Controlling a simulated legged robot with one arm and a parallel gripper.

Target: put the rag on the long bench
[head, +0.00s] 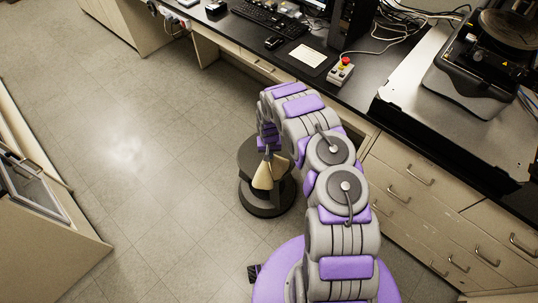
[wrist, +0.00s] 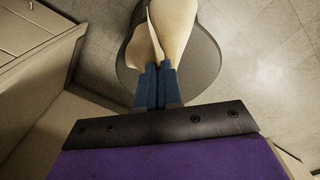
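The rag (head: 265,174) is a beige, folded cloth. It hangs at my gripper (head: 268,150), over the round dark stool (head: 266,208). In the wrist view, the blue fingers of my gripper (wrist: 155,72) are closed together on the rag (wrist: 172,28), which spreads out beyond the fingertips. The dark stool top (wrist: 205,60) shows beneath it. I cannot tell whether the rag still touches the stool. The long bench (head: 362,90) has a black top and beige drawers and runs along the back and right in the head view.
On the bench are a keyboard (head: 268,18), a mouse (head: 273,43), a sheet of paper (head: 307,57), a red-button box (head: 340,70) and a large instrument (head: 480,75). A small bare strip lies near the button box. A cabinet (head: 45,235) stands left; floor between is clear.

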